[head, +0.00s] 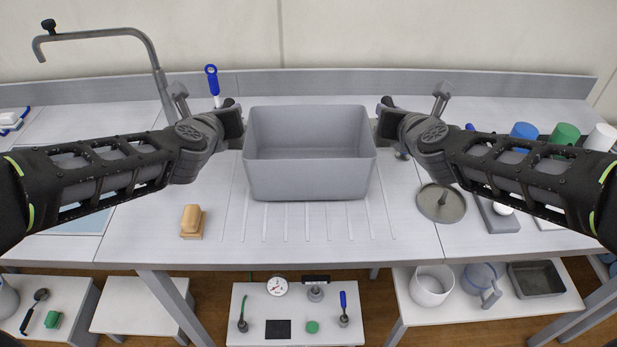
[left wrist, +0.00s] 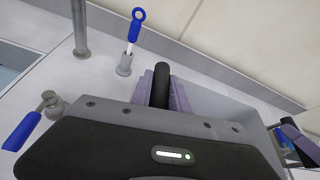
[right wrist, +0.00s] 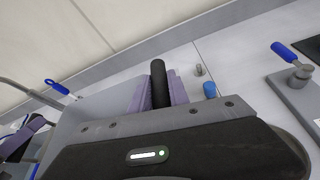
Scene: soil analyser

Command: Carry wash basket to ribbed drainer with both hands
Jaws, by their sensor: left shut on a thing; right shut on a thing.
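The wash basket (head: 310,180) is a grey, open, empty rectangular tub in the middle of the head view. It is over the ribbed drainer (head: 285,222), whose pale ridges show in front of it; I cannot tell whether its base touches them. My left gripper (head: 238,122) is shut on the basket's left side at the rim. My right gripper (head: 384,120) is shut on its right side at the rim. The basket looks level. In the left wrist view the basket (left wrist: 225,103) is partly hidden by the gripper body, as it is in the right wrist view (right wrist: 95,110).
A tap (head: 150,50) rises behind my left arm, and a blue-handled brush (head: 212,82) stands behind the basket's left. A wooden-looking block (head: 192,220) lies front left. A round grey lid-like disc (head: 441,203) lies to the right. Blue, green and white containers (head: 565,133) stand far right.

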